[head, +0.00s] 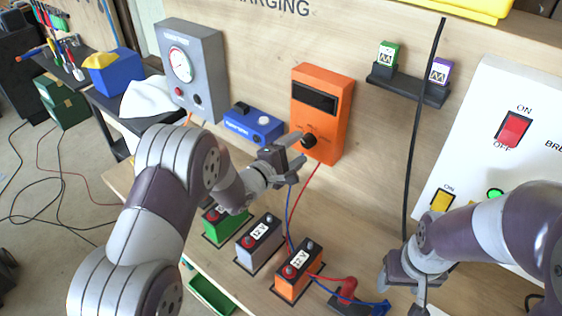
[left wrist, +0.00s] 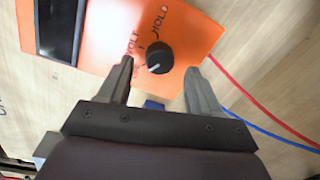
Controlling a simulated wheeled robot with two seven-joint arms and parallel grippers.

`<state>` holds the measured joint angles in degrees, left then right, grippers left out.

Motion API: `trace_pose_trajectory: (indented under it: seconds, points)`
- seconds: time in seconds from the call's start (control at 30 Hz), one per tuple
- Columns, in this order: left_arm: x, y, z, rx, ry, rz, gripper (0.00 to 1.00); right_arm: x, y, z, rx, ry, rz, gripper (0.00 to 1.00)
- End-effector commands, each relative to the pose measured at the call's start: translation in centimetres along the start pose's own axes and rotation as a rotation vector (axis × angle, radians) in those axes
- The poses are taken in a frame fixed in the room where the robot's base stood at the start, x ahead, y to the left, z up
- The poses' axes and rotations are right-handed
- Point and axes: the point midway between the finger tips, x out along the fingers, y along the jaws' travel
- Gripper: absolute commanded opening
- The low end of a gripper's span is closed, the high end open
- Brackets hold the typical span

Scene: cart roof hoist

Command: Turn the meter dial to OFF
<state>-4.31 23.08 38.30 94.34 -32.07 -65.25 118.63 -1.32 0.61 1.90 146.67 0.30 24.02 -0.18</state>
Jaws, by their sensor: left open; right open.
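The orange meter (head: 332,130) stands upright against the wooden back panel, with a dark blank display at its top. Its black dial (head: 309,140) is low on its front. In the left wrist view the dial (left wrist: 159,57) has a white pointer line and sits among the printed words VOLT and HOLD; other lettering is partly hidden by a finger. My left gripper (head: 294,150) is open in front of the dial. In the left wrist view its fingertips (left wrist: 160,66) are on either side of the dial, apart from it. My right gripper (head: 405,292) is low at the right, its fingers partly cut off.
Green, grey and orange batteries (head: 301,272) stand on the bench below the meter. Red (head: 308,190) and blue wires run down from the meter. A blue box (head: 253,125) and a grey gauge unit (head: 196,70) are left of it. A white breaker panel (head: 481,130) is at the right.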

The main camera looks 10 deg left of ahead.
Motion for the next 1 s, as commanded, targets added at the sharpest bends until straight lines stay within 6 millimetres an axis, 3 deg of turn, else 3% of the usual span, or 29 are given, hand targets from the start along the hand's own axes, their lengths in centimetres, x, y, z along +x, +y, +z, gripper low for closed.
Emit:
trace_pose_trajectory:
  seconds: [0.2,0.4,1.0]
  points:
    - [-6.0,-0.3,-0.2,0.0,0.004,0.001,0.64,1.9,0.0,0.2,0.0,0.0,0.0,0.59]
    - [-9.4,-0.1,-0.1,-0.001,0.002,0.001,0.64,2.4,0.0,0.3,0.0,0.0,0.0,0.59]
    - [-10.1,-0.1,-0.1,0.04,0.001,-0.003,0.64,2.3,0.0,0.3,0.0,0.0,0.0,0.59]
